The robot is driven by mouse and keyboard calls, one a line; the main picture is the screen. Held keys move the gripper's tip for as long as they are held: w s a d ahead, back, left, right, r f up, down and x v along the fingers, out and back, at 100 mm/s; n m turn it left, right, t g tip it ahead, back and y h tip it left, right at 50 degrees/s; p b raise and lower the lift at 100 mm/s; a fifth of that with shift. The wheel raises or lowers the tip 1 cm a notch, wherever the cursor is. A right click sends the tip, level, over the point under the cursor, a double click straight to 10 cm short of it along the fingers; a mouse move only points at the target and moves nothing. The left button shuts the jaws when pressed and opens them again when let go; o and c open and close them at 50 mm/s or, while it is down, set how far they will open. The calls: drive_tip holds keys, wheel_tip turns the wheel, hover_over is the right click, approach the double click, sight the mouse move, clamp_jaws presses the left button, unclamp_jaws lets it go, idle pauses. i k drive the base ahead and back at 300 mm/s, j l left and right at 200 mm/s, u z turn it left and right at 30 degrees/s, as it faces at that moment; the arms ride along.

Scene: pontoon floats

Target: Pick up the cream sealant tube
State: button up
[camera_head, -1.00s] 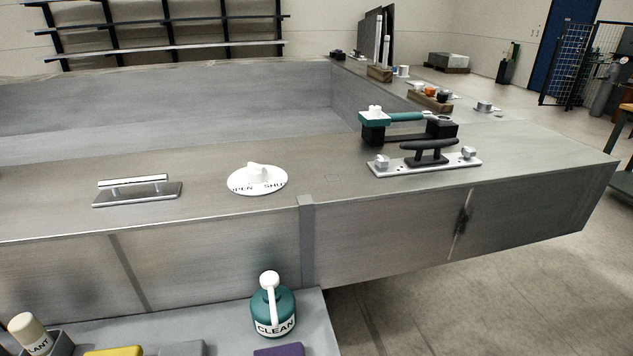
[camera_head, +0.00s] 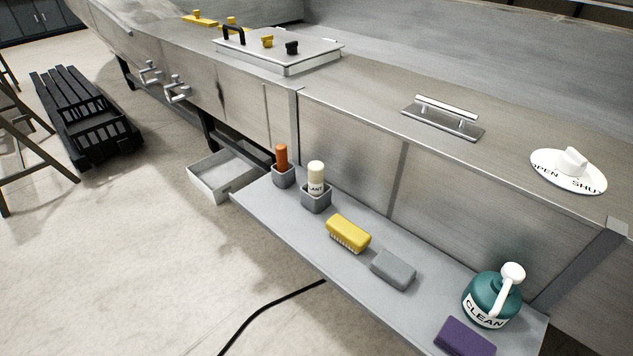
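The cream sealant tube (camera_head: 316,178) stands upright in a small grey square holder (camera_head: 316,201) on the grey shelf along the side of the metal float. Its label shows the letters "LANT", and its lower part is hidden inside the holder. My gripper is not in view.
An orange tube (camera_head: 281,158) stands in another holder to the left. A yellow brush (camera_head: 348,233), grey block (camera_head: 393,268), purple block (camera_head: 464,337) and teal CLEAN bottle (camera_head: 492,296) sit along the shelf (camera_head: 262,204). A grey bin (camera_head: 222,175) and black cable (camera_head: 262,312) lie on the floor.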

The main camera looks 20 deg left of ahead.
sight(315, 169)
drive_tip(key=i+j+u, duration=0.15)
drive_tip(key=u, duration=0.2)
drive_tip(key=i+j+u, duration=0.15)
drive_tip(key=u, duration=0.2)
